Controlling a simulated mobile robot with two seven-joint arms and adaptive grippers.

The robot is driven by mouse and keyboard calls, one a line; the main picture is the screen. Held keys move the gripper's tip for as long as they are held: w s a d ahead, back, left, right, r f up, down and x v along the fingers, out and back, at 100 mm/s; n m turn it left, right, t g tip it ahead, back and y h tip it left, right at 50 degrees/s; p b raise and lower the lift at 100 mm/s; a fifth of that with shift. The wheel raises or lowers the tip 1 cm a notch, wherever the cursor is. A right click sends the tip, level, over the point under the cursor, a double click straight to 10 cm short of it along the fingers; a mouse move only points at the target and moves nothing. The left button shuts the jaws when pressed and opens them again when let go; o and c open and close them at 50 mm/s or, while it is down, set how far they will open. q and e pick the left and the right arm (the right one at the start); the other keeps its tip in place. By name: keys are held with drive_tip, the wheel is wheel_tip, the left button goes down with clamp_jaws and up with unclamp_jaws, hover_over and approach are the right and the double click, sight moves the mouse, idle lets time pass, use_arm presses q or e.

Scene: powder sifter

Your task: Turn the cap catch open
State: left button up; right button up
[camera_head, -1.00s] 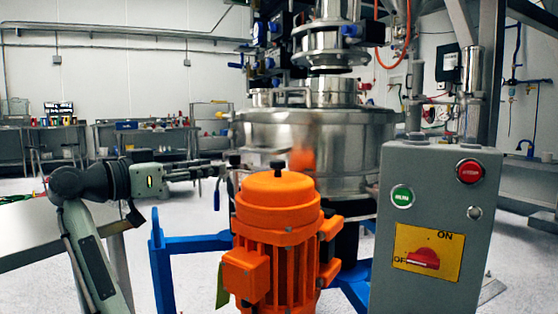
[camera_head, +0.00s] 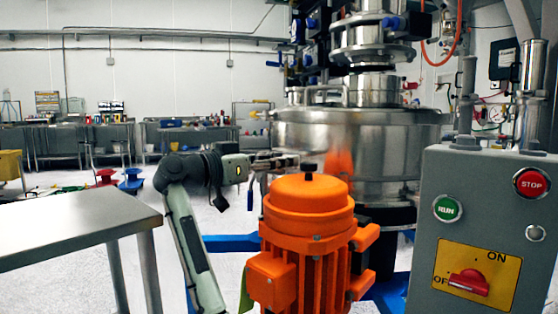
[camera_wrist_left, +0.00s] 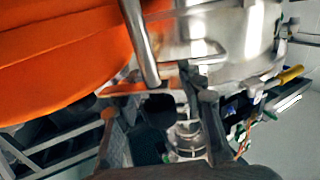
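The steel sifter drum (camera_head: 390,140) stands upright behind the orange motor (camera_head: 305,210). My left gripper (camera_head: 290,161) reaches in from the left, its fingers pointing right at the drum's lower left side, just behind the motor's top. In the left wrist view a steel bar (camera_wrist_left: 140,40) crosses in front of the shiny drum (camera_wrist_left: 225,35). My dark fingers (camera_wrist_left: 190,100) are below and right of this bar. Contact and finger gap are unclear. I cannot pick out the cap catch with certainty. My right gripper is not in view.
A grey control box (camera_head: 480,220) with run and stop buttons stands at the right front. A steel table (camera_head: 70,228) is at the left front. The blue frame (camera_head: 230,243) lies low behind the motor. Open floor shows at the left, towards the back benches.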

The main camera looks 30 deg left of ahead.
use_arm(q)
clamp_jaws()
